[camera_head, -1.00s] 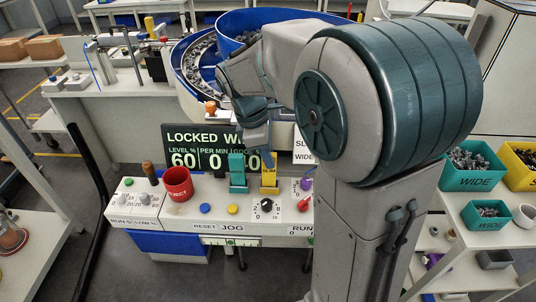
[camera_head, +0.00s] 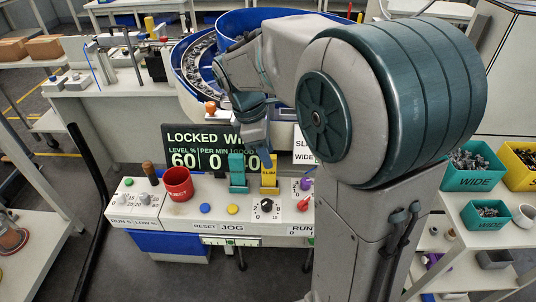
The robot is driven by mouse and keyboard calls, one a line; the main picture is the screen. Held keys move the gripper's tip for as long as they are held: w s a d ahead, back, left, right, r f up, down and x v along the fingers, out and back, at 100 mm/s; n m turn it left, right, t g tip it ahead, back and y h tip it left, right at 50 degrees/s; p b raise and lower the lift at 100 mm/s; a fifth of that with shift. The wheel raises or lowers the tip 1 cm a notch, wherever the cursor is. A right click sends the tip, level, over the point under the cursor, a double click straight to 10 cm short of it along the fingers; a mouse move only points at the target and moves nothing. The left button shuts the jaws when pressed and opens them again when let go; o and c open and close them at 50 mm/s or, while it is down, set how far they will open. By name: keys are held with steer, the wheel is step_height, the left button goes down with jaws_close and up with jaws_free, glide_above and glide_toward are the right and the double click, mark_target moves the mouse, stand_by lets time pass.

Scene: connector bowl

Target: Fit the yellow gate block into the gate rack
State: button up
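The yellow gate block (camera_head: 269,180) stands upright on the white console, right of an upright teal block (camera_head: 237,173). Lettering shows near its top. My gripper (camera_head: 268,163) reaches down from the back left, with its tip at or just behind the top of the yellow block. Only one finger's outline shows clearly, so its opening and any contact are unclear. The gate rack cannot be told apart for certain; small bases show under both blocks, and I cannot tell whether the yellow one is seated.
A red cup (camera_head: 178,184) stands at the console's left. A dial (camera_head: 266,206), a red switch (camera_head: 304,204) and a purple knob (camera_head: 305,184) lie close to the yellow block. A dark display (camera_head: 205,145) stands behind, and the blue-rimmed bowl (camera_head: 196,62) farther back.

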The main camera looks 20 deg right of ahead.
steer(key=s+v, duration=0.1)
steer(key=v, duration=0.9)
steer(key=s+d+f+m+t+y, duration=0.3)
steer(key=s+f+m, duration=0.7)
steer(key=s+m, duration=0.3)
steer(key=shift+s+f+m+t+p, duration=0.15)
steer(key=shift+s+m+t+p, duration=0.3)
steer(key=shift+m, duration=0.35)
steer(key=shift+d, duration=0.15)
